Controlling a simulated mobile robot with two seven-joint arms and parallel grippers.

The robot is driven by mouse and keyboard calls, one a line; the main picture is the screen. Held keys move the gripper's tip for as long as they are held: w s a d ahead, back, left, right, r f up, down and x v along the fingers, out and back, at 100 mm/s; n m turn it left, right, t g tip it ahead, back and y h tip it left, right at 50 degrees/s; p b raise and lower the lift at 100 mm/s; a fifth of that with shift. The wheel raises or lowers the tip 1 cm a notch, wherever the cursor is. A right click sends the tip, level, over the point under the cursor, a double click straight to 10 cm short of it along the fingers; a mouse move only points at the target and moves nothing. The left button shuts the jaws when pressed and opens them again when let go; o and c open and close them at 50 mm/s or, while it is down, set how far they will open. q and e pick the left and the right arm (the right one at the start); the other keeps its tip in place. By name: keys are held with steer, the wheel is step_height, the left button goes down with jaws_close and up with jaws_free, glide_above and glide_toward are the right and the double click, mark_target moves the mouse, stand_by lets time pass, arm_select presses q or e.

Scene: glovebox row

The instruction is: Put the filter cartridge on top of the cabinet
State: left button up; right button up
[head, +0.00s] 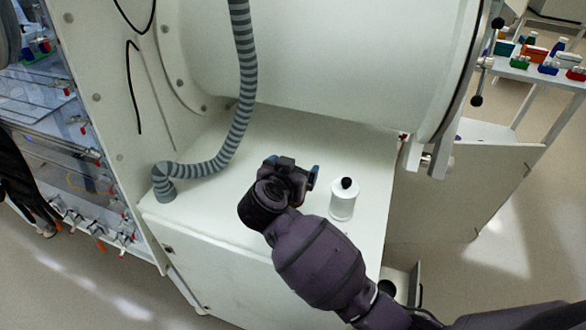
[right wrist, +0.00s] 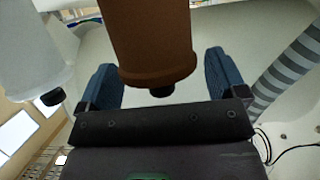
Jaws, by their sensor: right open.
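My right gripper (head: 292,167) is open over the white cabinet top (head: 230,205), and its blue fingers also show in the right wrist view (right wrist: 161,80). A brown cylinder (right wrist: 150,40) with a black knob, which looks like the filter cartridge, is between the open fingers there. I cannot tell whether they touch it. In the head view it is hidden behind my gripper, and its base is out of sight. A white cylinder with a black knob (head: 342,205) stands upright on the cabinet top, right of my gripper; it also shows in the right wrist view (right wrist: 30,55). My left gripper is not in view.
A grey striped hose (head: 240,100) comes down to the cabinet top left of my gripper. A large white drum (head: 350,60) overhangs the back. A rack of tubes and fittings (head: 85,190) is at left; a shelf with coloured boxes (head: 530,75) is at right. The front of the top is clear.

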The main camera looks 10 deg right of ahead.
steer(key=shift+s+a+r, duration=0.15)
steer(key=shift+s+r, duration=0.05)
arm_select(q)
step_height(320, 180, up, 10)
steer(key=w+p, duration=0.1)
steer(key=p, duration=0.8)
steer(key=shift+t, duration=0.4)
arm_select(e)
steer(key=v, duration=1.1)
steer(key=shift+s, duration=0.15)
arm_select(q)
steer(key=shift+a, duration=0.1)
arm_select(e)
steer(key=shift+a+f, duration=0.1)
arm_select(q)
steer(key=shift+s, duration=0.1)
